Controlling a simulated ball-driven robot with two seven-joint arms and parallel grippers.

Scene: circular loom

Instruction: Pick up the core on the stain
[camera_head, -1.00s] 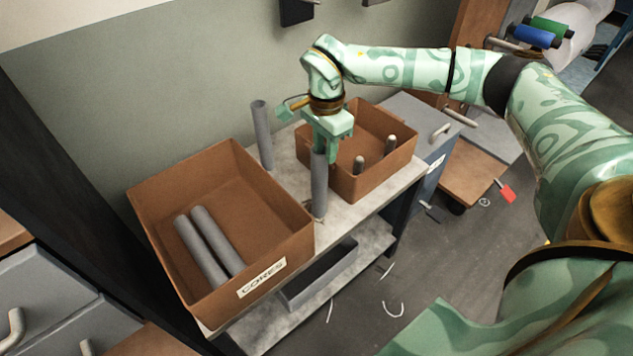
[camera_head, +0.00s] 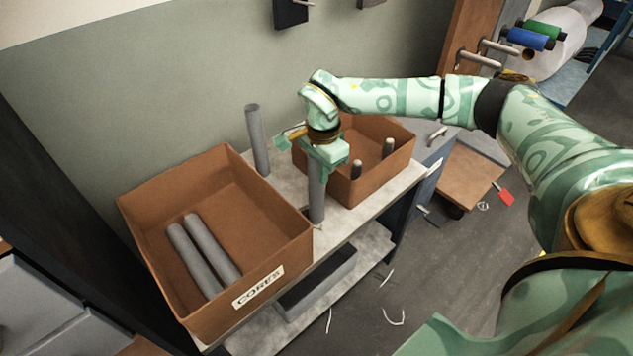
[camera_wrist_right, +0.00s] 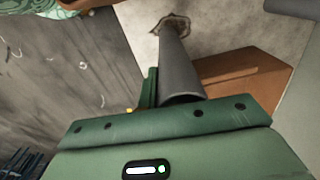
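A grey tube-shaped core (camera_head: 317,200) stands upright on the bench between two brown boxes. In the right wrist view the same core (camera_wrist_right: 177,68) has its far end on a dark brown stain (camera_wrist_right: 183,22). My right gripper (camera_head: 320,170) is over the core's top, pointing down. One green finger (camera_wrist_right: 150,88) shows close beside the core; the other finger is hidden, so I cannot tell whether they press on it. Another grey core (camera_head: 257,140) stands upright further back, near the wall. My left gripper is not in view.
A brown box labelled CORES (camera_head: 283,244) holds two grey cores lying down. A smaller brown box (camera_head: 385,182) with two short upright posts stands just right of the gripper. The bench top (camera_head: 284,185) is narrow between them.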

